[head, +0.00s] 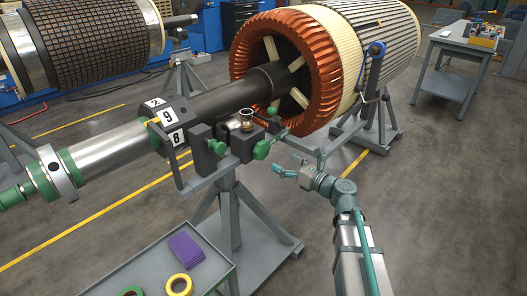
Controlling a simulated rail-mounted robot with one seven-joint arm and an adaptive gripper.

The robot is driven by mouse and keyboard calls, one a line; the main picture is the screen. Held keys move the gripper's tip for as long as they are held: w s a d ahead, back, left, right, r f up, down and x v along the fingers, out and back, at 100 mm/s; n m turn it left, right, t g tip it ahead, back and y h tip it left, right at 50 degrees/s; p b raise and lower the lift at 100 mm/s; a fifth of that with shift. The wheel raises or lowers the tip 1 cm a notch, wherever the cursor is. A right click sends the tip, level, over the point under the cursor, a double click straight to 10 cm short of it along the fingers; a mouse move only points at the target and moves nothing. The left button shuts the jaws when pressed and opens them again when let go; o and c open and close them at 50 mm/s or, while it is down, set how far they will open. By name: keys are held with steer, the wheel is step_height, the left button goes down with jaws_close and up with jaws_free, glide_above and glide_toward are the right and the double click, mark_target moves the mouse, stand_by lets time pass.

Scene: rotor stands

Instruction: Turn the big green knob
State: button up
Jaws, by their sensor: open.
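Several green knobs sit on the dark clamp block under the rotor shaft. One green knob (262,150) is at the block's right front, with a stem running to the upper right. Another green knob (217,147) is on its left front, and a smaller green one (273,109) is higher up behind. I cannot tell for sure which is the big one; the right front one looks largest. My gripper (287,168) is open and empty, just right of and below the right front knob, apart from it.
The rotor shaft (215,105) and copper windings (325,80) rise above the clamp. The grey stand (232,215) spreads its legs below. A grey cart (215,257) at the front holds a purple block (187,250) and tape rolls. Open floor lies to the right.

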mark_target(265, 153)
steer(key=x, duration=1)
steer(key=shift+w+p, duration=0.1)
steer(key=shift+p, duration=0.2)
steer(key=shift+c, duration=0.2)
steer(key=c, duration=1.1)
steer(key=shift+c, duration=0.2)
steer(key=shift+f+n+b, duration=0.1)
steer(key=shift+n+b, duration=0.35)
steer(key=shift+n, duration=0.05)
